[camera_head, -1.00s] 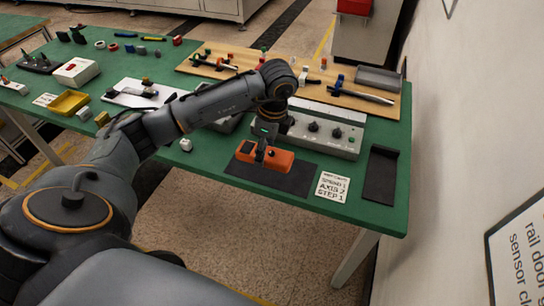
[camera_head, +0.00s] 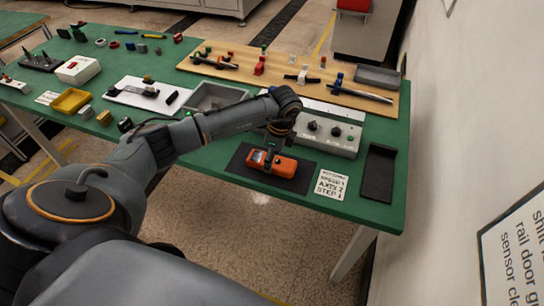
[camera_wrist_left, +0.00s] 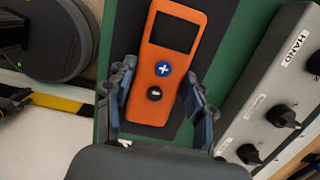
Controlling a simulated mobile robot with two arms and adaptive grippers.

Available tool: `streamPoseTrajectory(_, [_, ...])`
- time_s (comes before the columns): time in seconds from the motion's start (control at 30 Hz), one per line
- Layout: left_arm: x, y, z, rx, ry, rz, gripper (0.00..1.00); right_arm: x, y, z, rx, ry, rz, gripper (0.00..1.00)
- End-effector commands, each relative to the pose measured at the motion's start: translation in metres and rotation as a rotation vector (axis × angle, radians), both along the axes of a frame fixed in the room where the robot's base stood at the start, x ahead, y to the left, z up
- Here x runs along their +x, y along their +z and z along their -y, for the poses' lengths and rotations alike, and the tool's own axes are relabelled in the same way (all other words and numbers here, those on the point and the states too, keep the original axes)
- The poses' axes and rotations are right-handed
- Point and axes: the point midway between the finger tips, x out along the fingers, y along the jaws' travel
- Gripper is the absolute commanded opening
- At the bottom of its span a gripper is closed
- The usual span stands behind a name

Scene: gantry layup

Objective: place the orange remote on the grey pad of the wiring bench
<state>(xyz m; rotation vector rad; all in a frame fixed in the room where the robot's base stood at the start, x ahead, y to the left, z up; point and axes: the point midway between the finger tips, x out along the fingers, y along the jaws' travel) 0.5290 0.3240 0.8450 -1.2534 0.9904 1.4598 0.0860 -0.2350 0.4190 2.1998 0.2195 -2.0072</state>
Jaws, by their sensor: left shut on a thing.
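The orange remote (camera_head: 286,167), with a dark screen and two round buttons, is over the dark grey pad (camera_head: 304,175) at the front of the green bench. It lies roughly flat; I cannot tell whether it touches the pad. My left gripper (camera_head: 272,154) is shut on the remote from above. In the left wrist view the remote (camera_wrist_left: 178,75) sits between the two fingers (camera_wrist_left: 157,100), screen end pointing away, with the pad (camera_wrist_left: 126,30) behind it. My right gripper is not in view.
A grey control box (camera_head: 335,138) with black knobs stands just behind the pad. A printed card (camera_head: 331,185) and a black tray (camera_head: 379,173) lie to the right. A grey open bin (camera_head: 216,97) and a yellow tray (camera_head: 71,101) are to the left.

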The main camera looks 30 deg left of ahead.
Motion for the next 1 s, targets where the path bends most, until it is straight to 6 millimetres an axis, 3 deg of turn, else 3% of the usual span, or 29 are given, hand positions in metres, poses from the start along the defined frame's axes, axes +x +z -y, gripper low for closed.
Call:
streamPoseTrajectory(0.07, [0.000,-0.003,0.000,0.000,0.001,0.001,0.12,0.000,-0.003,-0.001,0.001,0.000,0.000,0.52])
streamPoseTrajectory(0.1, [0.000,-0.003,0.000,0.000,0.001,0.000,0.58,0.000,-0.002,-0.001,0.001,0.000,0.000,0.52])
streamPoseTrajectory(0.2, [0.000,-0.003,0.000,0.000,0.000,0.000,0.77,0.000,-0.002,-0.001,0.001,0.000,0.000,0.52])
streamPoseTrajectory(0.63, [0.001,0.005,0.001,0.000,0.000,0.003,0.77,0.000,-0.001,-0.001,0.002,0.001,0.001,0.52])
streamPoseTrajectory(0.77, [0.002,0.025,0.003,-0.001,-0.001,0.005,0.77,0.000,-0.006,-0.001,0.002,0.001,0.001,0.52])
streamPoseTrajectory(1.0, [0.004,0.077,0.012,-0.002,-0.001,0.006,0.77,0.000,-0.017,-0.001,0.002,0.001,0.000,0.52])
